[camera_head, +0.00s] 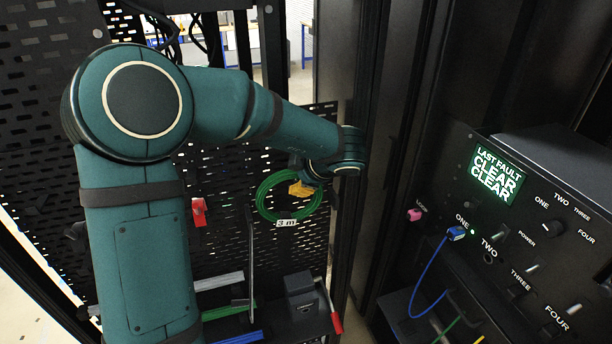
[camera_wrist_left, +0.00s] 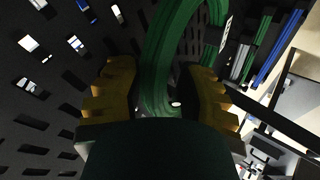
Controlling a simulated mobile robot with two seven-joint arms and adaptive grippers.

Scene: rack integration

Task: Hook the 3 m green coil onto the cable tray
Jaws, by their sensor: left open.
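The green coil (camera_head: 268,203), a ring of cable with a white "3 m" label (camera_head: 286,223), is in front of the black perforated metal (camera_head: 222,235). I cannot tell whether it hangs from anything there, or which part is the cable tray. My left gripper (camera_head: 303,188) is at the coil's upper right, with yellow fingers, partly hidden by my wrist. In the left wrist view my left gripper (camera_wrist_left: 158,95) is open, and the green coil (camera_wrist_left: 160,60) passes between its fingers, with space beside them. My right gripper is not in view.
At the right is a black panel with a lit display (camera_head: 495,176), a blue cable (camera_head: 431,283) and a pink plug (camera_head: 415,215). A black box (camera_head: 300,293) and a red-handled tool (camera_head: 335,322) are below the coil. A red item (camera_head: 198,212) is left of it.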

